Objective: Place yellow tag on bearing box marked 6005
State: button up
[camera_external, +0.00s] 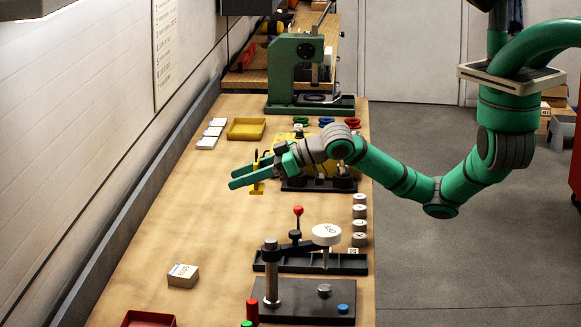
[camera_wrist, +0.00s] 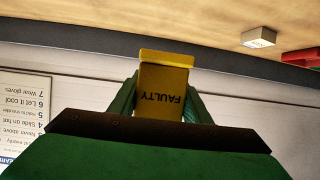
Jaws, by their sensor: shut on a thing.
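My gripper (camera_external: 234,177) is shut on a yellow tag (camera_external: 257,187) and holds it over the bench. In the wrist view the yellow tag (camera_wrist: 163,88) sits between my green fingers (camera_wrist: 160,95), its word FAULTY upside down. A small tan box (camera_external: 183,276) with a white printed label lies alone on the near left of the bench. The label seems to read 6005, but the print is small. The box also shows in the wrist view (camera_wrist: 258,38), up and right of the tag and well apart from it.
A red tray (camera_external: 148,319) is at the near edge, and a black fixture with a post (camera_external: 271,275) stands right of the box. A yellow tray (camera_external: 246,129), small white boxes (camera_external: 208,141) and a green press (camera_external: 296,70) are farther back. The bench left of my gripper is clear.

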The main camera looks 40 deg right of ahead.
jog(key=s+a+r, duration=0.3)
jog(key=s+a, duration=1.3)
jog(key=a, duration=0.1)
send_over(183, 275)
jog(key=d, duration=0.3)
notch_tip(183, 275, down, 3)
jog(key=shift+m+h, duration=0.3)
jog(key=w+a+f, duration=0.1)
jog(key=f, duration=0.1)
jog(key=w+a+f, duration=0.3)
jog(key=shift+f, duration=0.35)
jog(key=shift+w+a+f, duration=0.1)
jog(key=shift+a+f, duration=0.05)
jog(key=shift+f, duration=0.85)
jog(key=shift+w+a+f, duration=0.1)
jog(key=shift+f, duration=0.85)
jog(key=shift+f, duration=0.15)
jog(key=o, duration=1.1)
jog(key=shift+c, duration=0.2)
